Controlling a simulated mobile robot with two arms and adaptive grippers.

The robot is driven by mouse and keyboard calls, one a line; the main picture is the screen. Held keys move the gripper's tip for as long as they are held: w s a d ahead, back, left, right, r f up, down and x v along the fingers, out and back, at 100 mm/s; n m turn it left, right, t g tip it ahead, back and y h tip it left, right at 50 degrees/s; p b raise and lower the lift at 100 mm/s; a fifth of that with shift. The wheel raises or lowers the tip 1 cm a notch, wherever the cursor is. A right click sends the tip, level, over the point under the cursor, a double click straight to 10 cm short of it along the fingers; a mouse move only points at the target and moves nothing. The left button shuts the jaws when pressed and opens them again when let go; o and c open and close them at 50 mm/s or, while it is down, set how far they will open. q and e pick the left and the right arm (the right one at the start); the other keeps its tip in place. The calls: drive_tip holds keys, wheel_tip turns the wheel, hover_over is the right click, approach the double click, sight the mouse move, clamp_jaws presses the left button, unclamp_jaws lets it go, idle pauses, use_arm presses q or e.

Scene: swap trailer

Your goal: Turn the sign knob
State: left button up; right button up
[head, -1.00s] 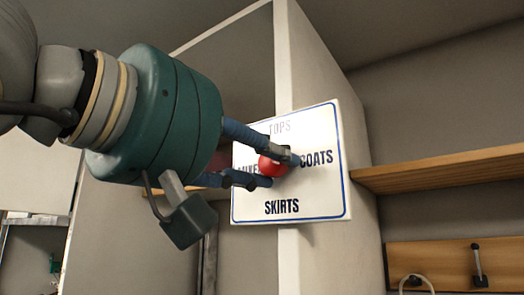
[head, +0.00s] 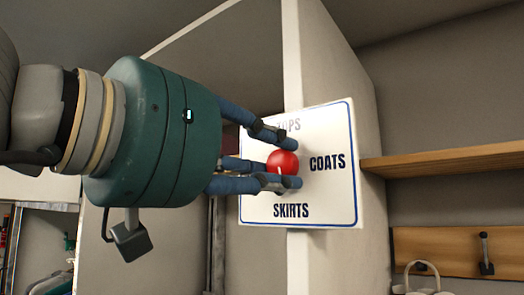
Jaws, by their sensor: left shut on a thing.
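The white sign (head: 335,195) with a blue border is fixed to the end of a pale panel. It reads TOPS in faint grey at the top, COATS at the right and SKIRTS at the bottom; its left side is hidden behind my fingers. The round red knob (head: 282,163) sits at the sign's middle, with a small pale mark low on its face. My left gripper (head: 281,158) comes in from the left, its blue fingers shut around the knob from above and below. My right gripper is not in view.
A wooden shelf (head: 440,160) juts out to the right of the panel. Below it a wooden rail (head: 438,249) carries dark hooks (head: 485,254), with a pale handle-shaped thing under it. The pale panel (head: 335,90) stands behind the sign.

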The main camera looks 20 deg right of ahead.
use_arm(q)
drive_tip(key=shift+f+m+p, duration=0.1)
drive_tip(key=shift+m+p, duration=0.4)
drive_tip(key=shift+m, duration=0.7)
drive_tip(key=o, duration=1.1)
drive_tip(key=shift+o, duration=0.2)
drive_tip(key=v, duration=1.2)
